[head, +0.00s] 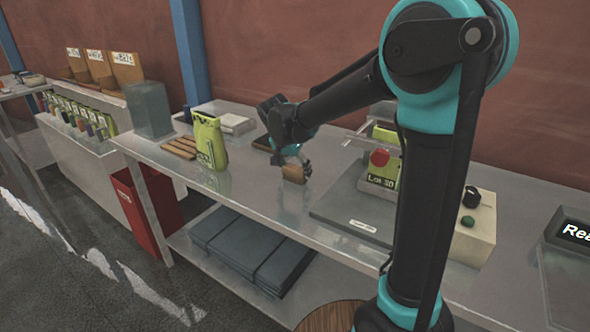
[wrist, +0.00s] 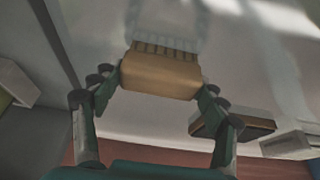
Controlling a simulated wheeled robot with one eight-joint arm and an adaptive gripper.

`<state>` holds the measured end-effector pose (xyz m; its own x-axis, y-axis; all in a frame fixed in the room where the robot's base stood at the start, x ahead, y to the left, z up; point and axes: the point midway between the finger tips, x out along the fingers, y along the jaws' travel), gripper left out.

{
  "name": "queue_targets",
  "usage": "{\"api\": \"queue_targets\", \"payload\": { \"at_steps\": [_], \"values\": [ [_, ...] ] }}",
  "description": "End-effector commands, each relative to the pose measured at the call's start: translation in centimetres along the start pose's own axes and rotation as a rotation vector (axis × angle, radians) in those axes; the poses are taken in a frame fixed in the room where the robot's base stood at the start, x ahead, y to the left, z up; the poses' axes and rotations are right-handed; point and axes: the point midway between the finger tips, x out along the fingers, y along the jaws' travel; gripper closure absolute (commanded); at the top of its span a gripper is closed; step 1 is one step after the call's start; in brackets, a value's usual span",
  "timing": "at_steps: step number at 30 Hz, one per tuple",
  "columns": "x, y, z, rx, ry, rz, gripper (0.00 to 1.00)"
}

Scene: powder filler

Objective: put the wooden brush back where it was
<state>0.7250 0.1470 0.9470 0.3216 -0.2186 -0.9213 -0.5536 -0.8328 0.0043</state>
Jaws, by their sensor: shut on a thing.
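The wooden brush (head: 294,173) is a tan block, and its pale bristles show in the wrist view above the wooden body (wrist: 160,75). My gripper (head: 298,163) is shut on the brush, with one finger on each side of the block in the wrist view (wrist: 161,82). In the head view the brush is over the grey metal table (head: 240,205), near its middle. I cannot tell whether it touches the tabletop.
A green pouch (head: 209,143) stands left of my gripper, with wooden slats (head: 180,147) beside it. A dark tray (head: 263,142) lies behind, partly hidden by my arm. A red bin (head: 150,205) is below left.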

Motion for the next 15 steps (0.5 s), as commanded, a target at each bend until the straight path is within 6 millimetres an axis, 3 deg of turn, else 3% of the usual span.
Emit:
{"api": "queue_targets", "payload": {
  "at_steps": [1,2,6,15],
  "values": [
    [0.14,-0.01,0.05,0.000,0.000,0.000,0.51],
    [0.17,-0.02,0.06,0.000,0.000,0.000,0.26],
    [0.13,-0.01,0.05,0.000,0.000,0.000,0.09],
    [0.12,-0.01,0.04,0.000,0.000,0.000,0.07]
  ]
}}
